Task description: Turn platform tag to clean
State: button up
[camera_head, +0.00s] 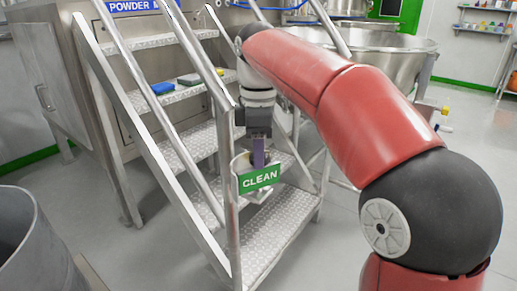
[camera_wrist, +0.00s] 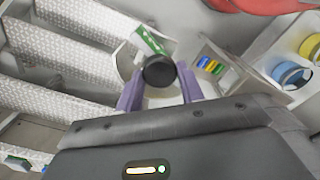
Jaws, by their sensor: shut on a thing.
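The platform tag (camera_head: 259,178) is a green plate reading CLEAN, mounted at the stair's front rail post and facing the head camera. In the wrist view its green edge (camera_wrist: 151,41) shows just beyond a round black knob (camera_wrist: 159,70). My gripper (camera_head: 259,155) is directly above and behind the tag, pointing down. In the wrist view my gripper (camera_wrist: 161,88) has its two purple fingers on either side of the black knob, shut on it. The knob is hidden behind the fingers and tag in the head view.
The metal stairs (camera_head: 268,235) have treads and handrails close around my gripper. A blue sponge (camera_head: 163,88) and a grey-green pad (camera_head: 190,79) lie on a tread. A steel bowl (camera_head: 375,50) stands behind my arm. A grey drum (camera_head: 35,245) is at lower left.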

jog(key=shift+n, duration=0.8)
jog(key=o, duration=1)
jog(key=shift+r, duration=0.1)
jog(key=shift+r, duration=3.8)
